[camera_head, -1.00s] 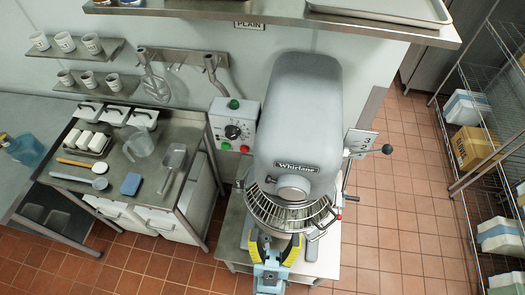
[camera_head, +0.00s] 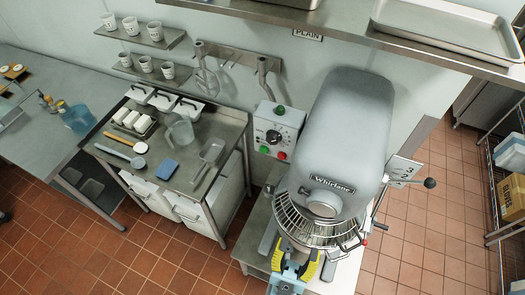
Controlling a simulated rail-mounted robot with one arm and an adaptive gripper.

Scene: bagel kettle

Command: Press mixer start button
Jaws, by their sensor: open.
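The mixer (camera_head: 345,130) is a large grey machine marked Whirlane, with a wire bowl guard (camera_head: 315,232) at its front. Its control box (camera_head: 275,130) is on the wall side to its left, with a dial, a green button (camera_head: 264,149) at lower left and a red button (camera_head: 281,155) at lower right. A green knob or lamp (camera_head: 280,110) sits on top of the box. My gripper (camera_head: 292,258) is at the bottom of the view, below and in front of the bowl guard. Its yellow and black fingers are apart and appear empty. It is well below the buttons.
A steel bench (camera_head: 222,128) with a jug, scoop and sponge stands left of the mixer. A shelf (camera_head: 440,60) with trays overhangs from above. Tiled floor is open at the right.

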